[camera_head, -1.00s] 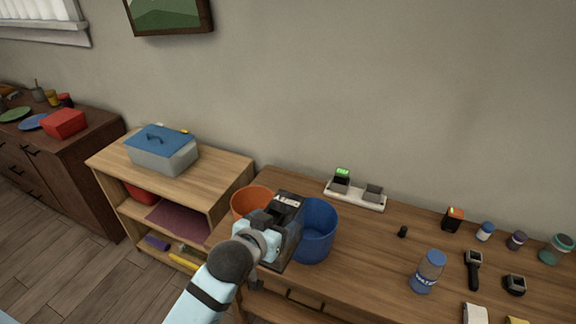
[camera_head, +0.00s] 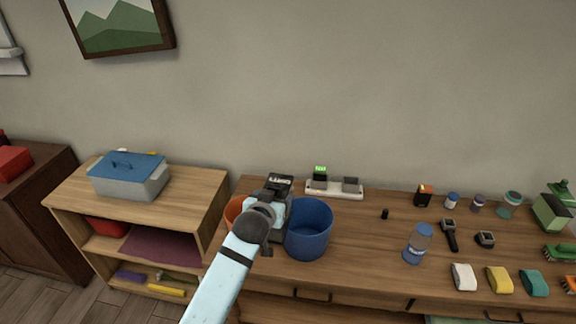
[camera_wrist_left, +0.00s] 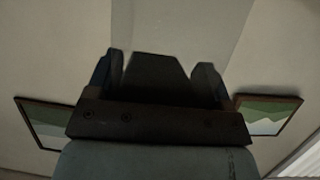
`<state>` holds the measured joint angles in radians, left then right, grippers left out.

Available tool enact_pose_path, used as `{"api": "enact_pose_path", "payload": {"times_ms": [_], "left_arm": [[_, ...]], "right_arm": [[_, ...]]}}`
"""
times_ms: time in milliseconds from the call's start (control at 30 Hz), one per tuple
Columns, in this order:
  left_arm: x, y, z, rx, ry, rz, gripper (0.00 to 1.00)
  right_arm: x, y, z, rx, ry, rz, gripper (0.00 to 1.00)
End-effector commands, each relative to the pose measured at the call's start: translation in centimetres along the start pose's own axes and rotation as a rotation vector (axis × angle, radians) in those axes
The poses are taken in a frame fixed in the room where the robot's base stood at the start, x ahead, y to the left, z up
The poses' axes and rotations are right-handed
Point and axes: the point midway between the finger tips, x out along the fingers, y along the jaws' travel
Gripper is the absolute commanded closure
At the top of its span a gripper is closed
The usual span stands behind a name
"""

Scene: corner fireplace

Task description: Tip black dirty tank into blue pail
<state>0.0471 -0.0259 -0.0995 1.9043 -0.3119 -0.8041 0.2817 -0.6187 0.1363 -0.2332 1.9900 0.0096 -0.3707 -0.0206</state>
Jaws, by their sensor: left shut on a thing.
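The blue pail (camera_head: 309,232) stands upright on the wooden table in the head view, its mouth open upward. My left gripper (camera_head: 274,196) is just left of the pail's rim, shut on a small black tank (camera_head: 280,183) with pale marks on top. The arm hides part of the tank. In the left wrist view a dark block, apparently the tank (camera_wrist_left: 155,75), sits between the two fingers (camera_wrist_left: 157,85). I cannot tell whether anything is inside the tank or pail. My right gripper is not in view.
An orange pail (camera_head: 233,212) is partly hidden behind my left arm. A white charger strip (camera_head: 334,190) lies behind the blue pail. A shelf with a lidded grey box (camera_head: 128,182) is at left.

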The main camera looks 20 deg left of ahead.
Motion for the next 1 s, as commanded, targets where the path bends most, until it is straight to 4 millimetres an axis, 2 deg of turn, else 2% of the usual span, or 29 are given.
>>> {"api": "enact_pose_path", "payload": {"times_ms": [33, 100, 200, 300, 467, 867, 1000], "left_arm": [[2.1, 0.3, -1.8, -0.011, 0.004, -0.016, 0.74], [4.6, 0.7, -3.2, -0.02, 0.003, -0.036, 0.74], [7.4, 1.1, -4.8, -0.031, 0.003, -0.057, 0.74], [9.1, 1.5, -5.9, -0.037, 0.0, -0.068, 0.74], [10.0, 1.7, -6.4, -0.04, 0.0, -0.076, 0.74], [9.8, 1.7, -6.5, -0.04, -0.001, -0.074, 0.74], [10.2, 1.4, -5.5, 0.036, -0.005, -0.105, 0.74]], "right_arm": [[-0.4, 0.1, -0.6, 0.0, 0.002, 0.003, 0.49], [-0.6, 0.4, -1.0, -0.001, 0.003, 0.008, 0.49], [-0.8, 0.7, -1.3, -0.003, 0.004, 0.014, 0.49], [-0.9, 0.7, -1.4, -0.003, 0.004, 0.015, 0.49], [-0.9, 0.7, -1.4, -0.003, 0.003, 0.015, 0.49], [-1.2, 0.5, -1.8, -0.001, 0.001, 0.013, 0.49], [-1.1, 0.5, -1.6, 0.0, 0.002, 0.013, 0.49]]}}
